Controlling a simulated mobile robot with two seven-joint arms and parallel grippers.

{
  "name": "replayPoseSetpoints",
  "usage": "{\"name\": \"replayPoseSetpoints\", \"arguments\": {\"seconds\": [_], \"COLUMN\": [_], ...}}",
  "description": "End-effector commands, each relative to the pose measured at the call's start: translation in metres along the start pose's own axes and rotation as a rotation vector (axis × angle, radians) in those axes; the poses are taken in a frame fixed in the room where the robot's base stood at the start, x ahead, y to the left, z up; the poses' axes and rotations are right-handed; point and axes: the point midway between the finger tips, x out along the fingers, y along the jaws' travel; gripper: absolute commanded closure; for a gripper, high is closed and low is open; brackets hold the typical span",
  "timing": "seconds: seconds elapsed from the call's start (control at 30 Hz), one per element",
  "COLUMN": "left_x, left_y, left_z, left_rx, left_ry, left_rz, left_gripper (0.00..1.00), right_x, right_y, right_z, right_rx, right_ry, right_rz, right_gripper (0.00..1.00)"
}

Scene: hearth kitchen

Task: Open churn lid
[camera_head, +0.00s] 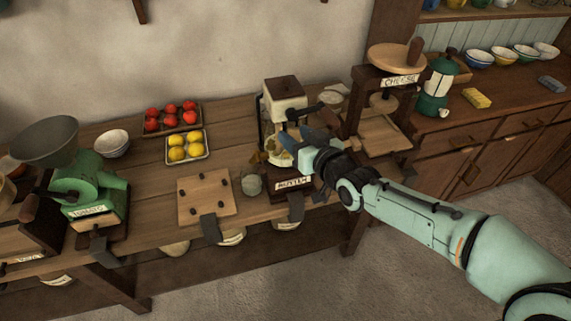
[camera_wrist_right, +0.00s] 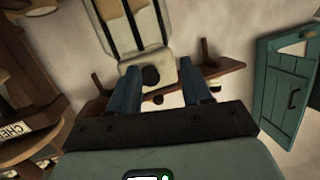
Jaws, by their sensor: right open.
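The churn (camera_head: 284,96) stands on the wooden table against the wall. It has a clear jar body, a cream upper part, and a dark lid (camera_head: 283,86) that looks closed on top. A dark crank sticks out on its right side. My right gripper (camera_head: 299,142) is open in front of the churn, below the lid, and hides part of the jar. In the right wrist view my two blue fingers (camera_wrist_right: 160,88) are apart, with a cream part carrying a dark round knob (camera_wrist_right: 151,76) beyond them. Contact cannot be told. My left gripper is not in view.
A press labelled CHEESE (camera_head: 401,80) stands close to the right of the churn. A small glass jar (camera_head: 252,184) and a wooden board (camera_head: 205,194) are to its left. Trays of yellow (camera_head: 188,147) and red (camera_head: 171,118) fruit lie further left, near a green grinder (camera_head: 92,190).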

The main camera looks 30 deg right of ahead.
Motion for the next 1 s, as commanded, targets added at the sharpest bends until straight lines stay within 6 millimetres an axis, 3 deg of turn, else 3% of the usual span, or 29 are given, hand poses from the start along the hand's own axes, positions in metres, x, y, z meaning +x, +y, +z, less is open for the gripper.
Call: {"name": "replayPoseSetpoints", "arguments": {"seconds": [0.3,0.5,1.0], "left_x": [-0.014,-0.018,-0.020], "left_y": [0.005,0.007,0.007], "left_z": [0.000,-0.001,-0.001], "left_rx": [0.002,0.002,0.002], "left_ry": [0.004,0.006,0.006], "left_rz": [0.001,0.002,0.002], "left_gripper": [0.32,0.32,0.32], "right_x": [0.020,0.025,0.026], "right_y": [-0.012,-0.016,-0.018], "right_z": [0.058,0.083,0.093], "right_rx": [-0.061,-0.087,-0.097], "right_ry": [-0.149,-0.210,-0.233], "right_rz": [-0.016,-0.025,-0.030], "right_gripper": [0.51,0.51,0.51]}}
